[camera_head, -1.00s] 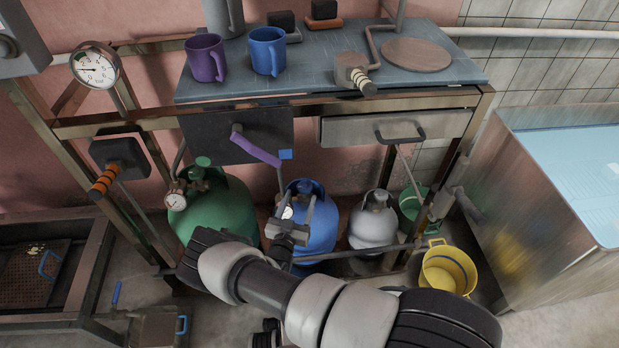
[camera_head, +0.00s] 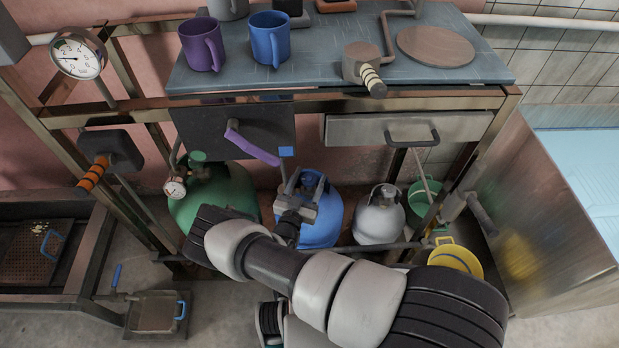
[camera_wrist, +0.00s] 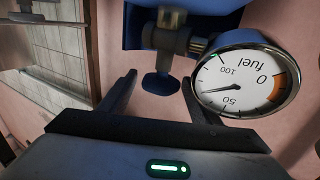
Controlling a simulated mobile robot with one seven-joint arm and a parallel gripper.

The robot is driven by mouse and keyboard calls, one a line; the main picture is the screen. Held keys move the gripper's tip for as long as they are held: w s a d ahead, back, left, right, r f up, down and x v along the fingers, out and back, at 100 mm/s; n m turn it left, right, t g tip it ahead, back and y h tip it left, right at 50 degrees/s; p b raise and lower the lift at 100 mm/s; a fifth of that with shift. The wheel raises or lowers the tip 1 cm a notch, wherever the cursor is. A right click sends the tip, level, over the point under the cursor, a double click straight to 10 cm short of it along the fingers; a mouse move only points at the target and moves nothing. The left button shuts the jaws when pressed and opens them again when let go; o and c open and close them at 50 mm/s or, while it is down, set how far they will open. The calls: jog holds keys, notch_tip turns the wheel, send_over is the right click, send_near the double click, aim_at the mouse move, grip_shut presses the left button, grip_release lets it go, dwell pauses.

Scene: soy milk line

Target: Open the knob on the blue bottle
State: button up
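The blue bottle (camera_head: 322,222) stands on the floor under the table, partly behind my gripper. Its valve (camera_wrist: 172,38) shows in the wrist view, with a dark blue knob (camera_wrist: 161,86) on a short stem below it. My gripper (camera_wrist: 158,98) is open, with one finger on each side of the knob and visible space around it. I cannot tell whether the knob lies fully within the fingers' depth. My gripper (camera_head: 298,188) also shows at the bottle's top in the head view, where the knob is hidden.
A round fuel gauge (camera_wrist: 246,82) sits close to the right finger. The green bottle (camera_head: 225,195) and grey bottle (camera_head: 378,222) flank the blue one. A purple drawer handle (camera_head: 252,148) juts out above. A rail (camera_head: 350,247) runs along the bottles' front.

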jog(key=c, duration=1)
jog(key=shift+o, duration=0.2)
